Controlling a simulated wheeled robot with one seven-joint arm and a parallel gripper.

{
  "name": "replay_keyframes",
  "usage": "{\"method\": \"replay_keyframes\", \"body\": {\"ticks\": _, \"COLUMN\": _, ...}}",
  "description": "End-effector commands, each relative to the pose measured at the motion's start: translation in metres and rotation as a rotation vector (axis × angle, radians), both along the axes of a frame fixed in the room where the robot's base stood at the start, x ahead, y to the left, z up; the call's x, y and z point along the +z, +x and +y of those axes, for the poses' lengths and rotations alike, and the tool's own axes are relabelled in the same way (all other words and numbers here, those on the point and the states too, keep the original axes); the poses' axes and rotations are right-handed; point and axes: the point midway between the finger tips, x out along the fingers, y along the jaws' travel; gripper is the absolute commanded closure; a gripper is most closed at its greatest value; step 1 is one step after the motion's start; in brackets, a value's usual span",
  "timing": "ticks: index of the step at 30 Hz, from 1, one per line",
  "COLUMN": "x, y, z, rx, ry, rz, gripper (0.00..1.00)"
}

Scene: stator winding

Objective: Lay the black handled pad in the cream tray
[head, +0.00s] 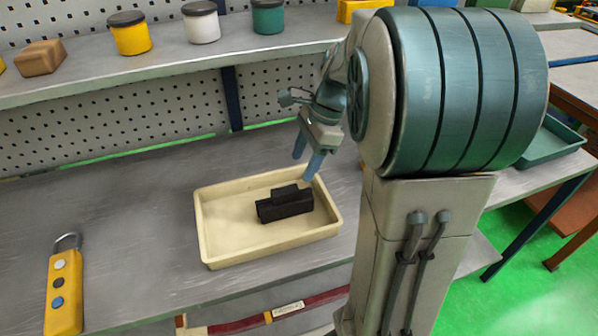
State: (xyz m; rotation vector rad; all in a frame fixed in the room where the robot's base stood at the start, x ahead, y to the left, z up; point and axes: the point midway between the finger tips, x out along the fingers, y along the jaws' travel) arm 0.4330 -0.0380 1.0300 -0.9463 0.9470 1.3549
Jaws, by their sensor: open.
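The black handled pad (284,206) lies inside the cream tray (222,250), right of the tray's middle, with its raised handle on top. The cream tray is a shallow rectangle on the grey workbench. My gripper (307,166) is above the tray's back right part, behind and above the pad. Its two blue fingers point down and are spread apart, with nothing seen between them. The right finger appears close to the tray's back rim; its exact height is hard to tell. The pad and gripper appear apart.
A yellow device with buttons and a shackle (64,290) lies on the bench (130,220) at left. A shelf (170,70) behind carries yellow, white and green jars and a brown block. A green tray (552,142) stands at right.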

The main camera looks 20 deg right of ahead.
Motion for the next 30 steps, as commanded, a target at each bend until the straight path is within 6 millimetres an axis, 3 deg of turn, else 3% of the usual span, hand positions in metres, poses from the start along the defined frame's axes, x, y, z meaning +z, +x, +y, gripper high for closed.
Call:
{"method": "replay_keyframes", "body": {"ticks": 4, "x": 0.007, "y": -0.008, "z": 0.002, "rx": 0.07, "ry": -0.01, "rz": -0.032, "gripper": 0.44}}
{"method": "replay_keyframes", "body": {"ticks": 7, "x": 0.008, "y": -0.027, "z": 0.009, "rx": 0.235, "ry": -0.038, "rz": -0.104, "gripper": 0.44}}
{"method": "replay_keyframes", "body": {"ticks": 15, "x": 0.003, "y": -0.099, "z": 0.034, "rx": 0.971, "ry": -0.255, "rz": -0.373, "gripper": 0.44}}
{"method": "replay_keyframes", "body": {"ticks": 21, "x": -0.006, "y": -0.13, "z": 0.039, "rx": 1.374, "ry": -0.42, "rz": -0.453, "gripper": 0.44}}
{"method": "replay_keyframes", "body": {"ticks": 25, "x": -0.009, "y": -0.137, "z": 0.039, "rx": 1.487, "ry": -0.467, "rz": -0.465, "gripper": 0.44}}
{"method": "replay_keyframes", "body": {"ticks": 30, "x": -0.009, "y": -0.138, "z": 0.039, "rx": 1.508, "ry": -0.474, "rz": -0.466, "gripper": 0.44}}
